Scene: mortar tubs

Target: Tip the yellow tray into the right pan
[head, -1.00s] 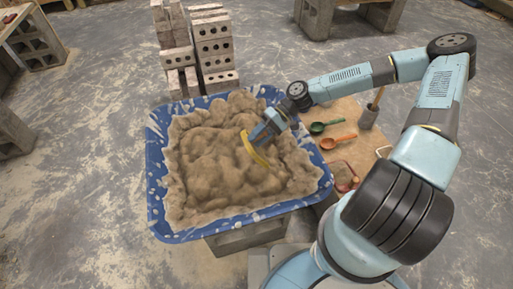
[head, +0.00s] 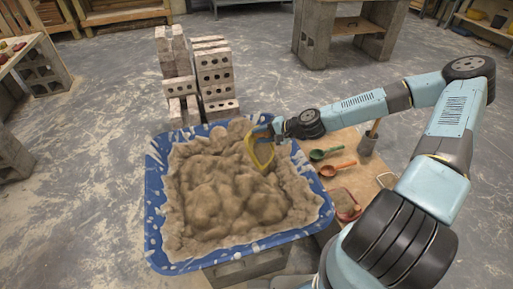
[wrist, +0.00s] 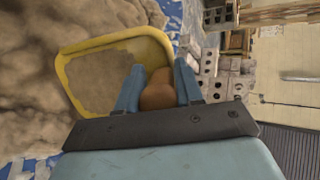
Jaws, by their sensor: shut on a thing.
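The yellow tray (head: 262,155) is at the back right part of the big blue tub (head: 155,190), over the sandy mortar (head: 230,190). My gripper (head: 262,133) is shut on the tray's brown handle (wrist: 158,95). In the wrist view the tray (wrist: 118,38) has a raised yellow rim and a patch of sandy material inside. In the head view it looks tilted; whether it touches the mortar I cannot tell. I cannot make out a pan that is clearly the right pan.
A wooden board (head: 350,140) right of the tub holds a green scoop (head: 322,154), an orange scoop (head: 338,169), a red-rimmed item (head: 344,204) and a grey cup with a stick (head: 366,146). Stacked bricks (head: 214,75) stand behind the tub.

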